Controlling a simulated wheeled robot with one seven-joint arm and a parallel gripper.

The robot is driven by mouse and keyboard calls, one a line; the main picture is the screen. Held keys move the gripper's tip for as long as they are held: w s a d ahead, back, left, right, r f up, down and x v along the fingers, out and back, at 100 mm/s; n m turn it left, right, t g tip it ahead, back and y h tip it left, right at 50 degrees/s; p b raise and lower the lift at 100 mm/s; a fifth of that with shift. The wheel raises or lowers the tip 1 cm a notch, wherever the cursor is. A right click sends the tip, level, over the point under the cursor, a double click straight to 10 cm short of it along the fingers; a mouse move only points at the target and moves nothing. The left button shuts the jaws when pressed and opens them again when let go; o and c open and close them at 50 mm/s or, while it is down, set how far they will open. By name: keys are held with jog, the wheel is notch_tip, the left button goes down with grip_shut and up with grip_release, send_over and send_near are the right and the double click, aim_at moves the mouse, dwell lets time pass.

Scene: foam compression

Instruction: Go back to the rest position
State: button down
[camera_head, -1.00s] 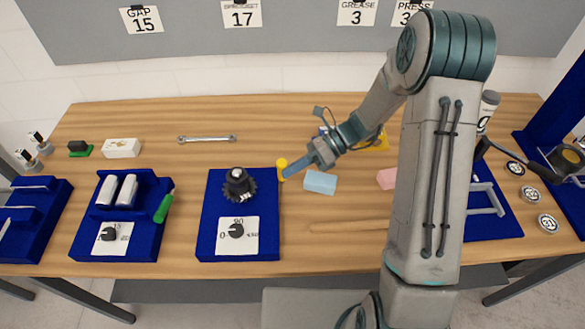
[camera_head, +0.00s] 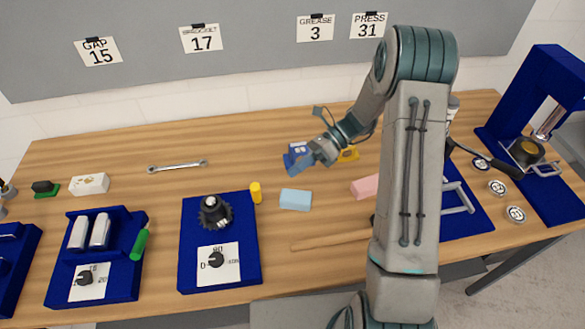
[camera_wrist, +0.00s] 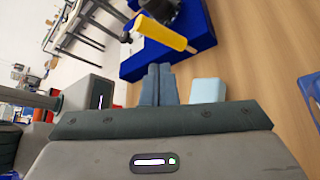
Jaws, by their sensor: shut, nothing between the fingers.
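My gripper (camera_head: 303,164) is above the wooden table (camera_head: 120,150), near the light blue foam block (camera_head: 295,199) and the yellow cylinder (camera_head: 256,192). Its fingers are together and empty in the wrist view (camera_wrist: 158,85). In the wrist view the light blue block (camera_wrist: 208,91) lies to the right of the fingers and the yellow cylinder (camera_wrist: 165,33) beyond them. A pink foam block (camera_head: 365,187) is partly hidden behind my arm. The blue press (camera_head: 545,110) stands at the right end of the table.
A blue board with a dark gear and dial (camera_head: 190,240) and a blue tray with white cylinders (camera_head: 60,265) stand at the left front. A wrench (camera_head: 177,166) lies behind them. A wooden handle (camera_head: 330,241) lies at the front. A blue and a yellow item are behind my gripper.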

jog(key=shift+s, duration=0.1)
dwell(0.3)
jog(key=s+d+r+n+t+h+b, duration=0.3)
jog(key=s+d+r+n+t+h, duration=0.1)
jog(key=s+n, duration=0.5)
jog(key=s+d+r+n+t+h+b, duration=0.3)
jog(key=s+d+r+n+t+h, duration=0.2)
jog(key=n, duration=0.7)
jog(key=shift+s+d+r+h, duration=0.15)
jog(key=shift+s+r+h, duration=1.05)
jog(key=shift+s, duration=0.9)
jog(key=shift+f, duration=0.25)
